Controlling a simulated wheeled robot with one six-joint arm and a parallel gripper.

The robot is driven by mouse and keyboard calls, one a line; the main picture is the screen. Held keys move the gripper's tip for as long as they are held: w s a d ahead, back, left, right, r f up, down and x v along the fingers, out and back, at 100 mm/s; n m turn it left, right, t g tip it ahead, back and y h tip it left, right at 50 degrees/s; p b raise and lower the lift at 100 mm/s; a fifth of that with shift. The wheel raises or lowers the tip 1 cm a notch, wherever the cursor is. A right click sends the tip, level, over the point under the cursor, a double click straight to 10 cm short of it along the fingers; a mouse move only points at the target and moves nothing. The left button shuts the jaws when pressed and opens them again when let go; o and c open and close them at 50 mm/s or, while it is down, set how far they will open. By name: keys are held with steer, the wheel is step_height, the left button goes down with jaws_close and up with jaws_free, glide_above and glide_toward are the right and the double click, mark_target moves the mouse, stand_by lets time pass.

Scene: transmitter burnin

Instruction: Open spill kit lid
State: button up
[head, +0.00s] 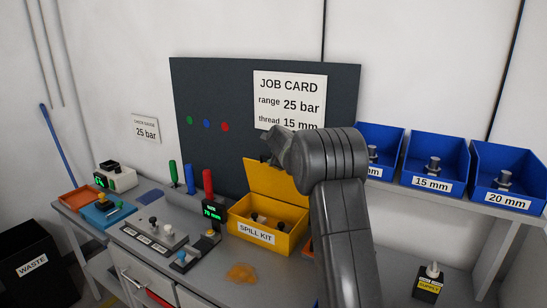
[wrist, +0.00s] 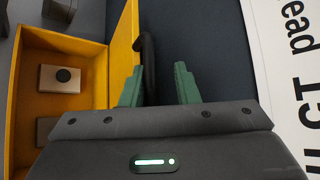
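The yellow spill kit (head: 255,238) stands on the bench, with its lid (head: 278,182) raised upright at the back. Several small items show inside the box. My gripper (head: 275,148) is at the lid's upper edge, partly hidden by my arm. In the wrist view, its green fingers (wrist: 159,86) are apart. A dark handle (wrist: 148,62) on the outer side of the lid (wrist: 123,45) shows between them, near the left finger. The left finger overlaps the lid's edge; I cannot tell whether it touches.
A dark board (head: 215,95) with a job card (head: 290,98) stands close behind the lid. Blue bins (head: 434,175) sit on a shelf to the right. Coloured tools (head: 190,178) stand left of the kit. An orange spill (head: 241,273) lies on the bench in front.

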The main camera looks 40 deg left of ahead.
steer(key=b+v, duration=0.3)
steer(key=v, duration=1)
steer(key=shift+d+r, duration=0.25)
steer(key=shift+d, duration=0.05)
steer(key=p+x, duration=0.3)
steer(key=x, duration=0.9)
steer(key=shift+f, duration=0.15)
steer(key=shift+w+a+f, duration=0.25)
steer(key=shift+a+f, duration=0.1)
steer(key=shift+a, duration=0.15)
steer(key=shift+d, duration=0.1)
